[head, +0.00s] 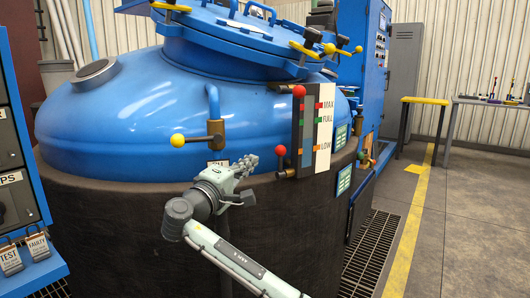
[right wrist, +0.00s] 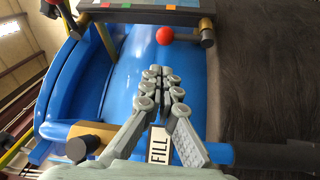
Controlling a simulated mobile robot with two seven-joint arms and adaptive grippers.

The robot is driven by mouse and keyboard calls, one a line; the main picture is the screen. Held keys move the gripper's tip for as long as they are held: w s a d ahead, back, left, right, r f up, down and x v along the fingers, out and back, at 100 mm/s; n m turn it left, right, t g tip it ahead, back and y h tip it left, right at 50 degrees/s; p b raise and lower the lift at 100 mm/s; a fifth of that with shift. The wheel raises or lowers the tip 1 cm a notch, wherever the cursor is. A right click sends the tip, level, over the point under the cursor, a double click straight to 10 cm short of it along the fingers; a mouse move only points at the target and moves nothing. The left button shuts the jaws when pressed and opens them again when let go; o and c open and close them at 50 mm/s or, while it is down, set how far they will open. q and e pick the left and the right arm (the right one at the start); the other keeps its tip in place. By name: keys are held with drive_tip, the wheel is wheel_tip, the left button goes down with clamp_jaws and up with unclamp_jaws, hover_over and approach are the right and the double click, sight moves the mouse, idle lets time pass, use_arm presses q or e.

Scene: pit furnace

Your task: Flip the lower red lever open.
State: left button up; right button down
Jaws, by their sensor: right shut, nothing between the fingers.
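The lower red lever (head: 281,150) has a round red knob on a stem at the lower left of the level gauge, above a brass fitting. In the right wrist view its red knob (right wrist: 165,35) shows beyond my fingertips. A second red knob (head: 299,91) sits at the gauge's upper left. My right gripper (head: 252,161) is shut and empty, in front of the blue tank, a little left of the lower red knob. Its closed fingers (right wrist: 161,72) point toward the knob, with a visible gap. My left gripper is out of view.
A yellow-knobbed valve (head: 178,140) stands left of my gripper on the blue tank (head: 120,125). A FILL label (right wrist: 159,144) shows behind my fingers. A blue panel with padlocks (head: 37,246) is at the left edge.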

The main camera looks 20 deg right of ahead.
sight(280, 163)
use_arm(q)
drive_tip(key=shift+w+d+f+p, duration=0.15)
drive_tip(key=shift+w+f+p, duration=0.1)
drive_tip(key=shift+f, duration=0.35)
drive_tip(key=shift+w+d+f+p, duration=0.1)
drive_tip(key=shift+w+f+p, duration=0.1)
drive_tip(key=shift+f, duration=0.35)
use_arm(e)
drive_tip(key=x, duration=1)
drive_tip(key=shift+f, duration=0.1)
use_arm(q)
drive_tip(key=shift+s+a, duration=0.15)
